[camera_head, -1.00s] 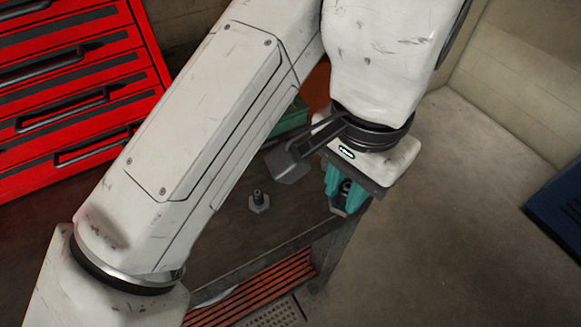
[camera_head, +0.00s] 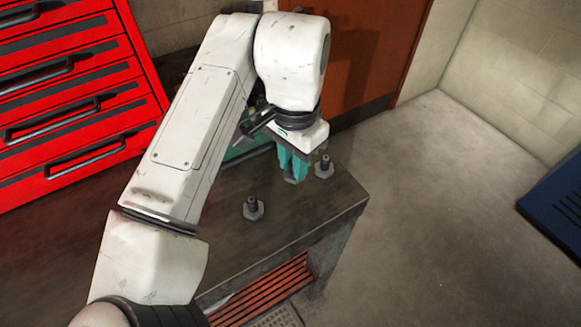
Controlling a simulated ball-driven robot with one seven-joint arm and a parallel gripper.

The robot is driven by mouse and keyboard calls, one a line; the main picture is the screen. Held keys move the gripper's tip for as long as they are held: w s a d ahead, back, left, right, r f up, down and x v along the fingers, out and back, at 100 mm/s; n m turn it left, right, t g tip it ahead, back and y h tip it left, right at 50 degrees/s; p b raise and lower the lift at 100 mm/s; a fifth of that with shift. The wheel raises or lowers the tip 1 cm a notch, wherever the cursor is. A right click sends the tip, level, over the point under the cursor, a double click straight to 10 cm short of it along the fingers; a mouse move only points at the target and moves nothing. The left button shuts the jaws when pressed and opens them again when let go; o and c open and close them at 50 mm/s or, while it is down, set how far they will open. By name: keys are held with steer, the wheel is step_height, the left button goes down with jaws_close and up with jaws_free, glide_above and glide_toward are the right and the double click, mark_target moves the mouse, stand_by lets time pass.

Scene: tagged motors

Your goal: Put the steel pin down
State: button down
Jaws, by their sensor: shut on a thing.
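My gripper (camera_head: 292,176) has teal fingers and points down over the far right part of the dark workbench top (camera_head: 215,240). It is shut on a grey steel pin (camera_head: 291,180), whose base shows between and below the fingertips. The fingers hide the upper part of the pin. I cannot tell whether its base touches the bench or hangs just above it. A second pin with a hexagonal base (camera_head: 324,167) stands upright just right of my gripper, close to it. A third similar pin (camera_head: 253,209) stands upright nearer, left of my gripper.
A green object (camera_head: 245,151) lies behind my arm, mostly hidden. A red drawer cabinet (camera_head: 75,95) stands at the left. The bench's right edge is near the standing pin, with open floor (camera_head: 430,210) beyond. The front of the bench top is clear.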

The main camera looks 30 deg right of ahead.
mark_target(290, 172)
steer(key=shift+w+f, duration=0.65)
steer(key=shift+f, duration=0.1)
steer(key=shift+f+p, duration=0.35)
steer(key=shift+f, duration=1.05)
steer(key=shift+f, duration=0.25)
steer(key=c, duration=1)
jaws_free()
steer(key=shift+o, duration=0.2)
steer(key=shift+w+b, duration=0.1)
steer(key=shift+b, duration=0.35)
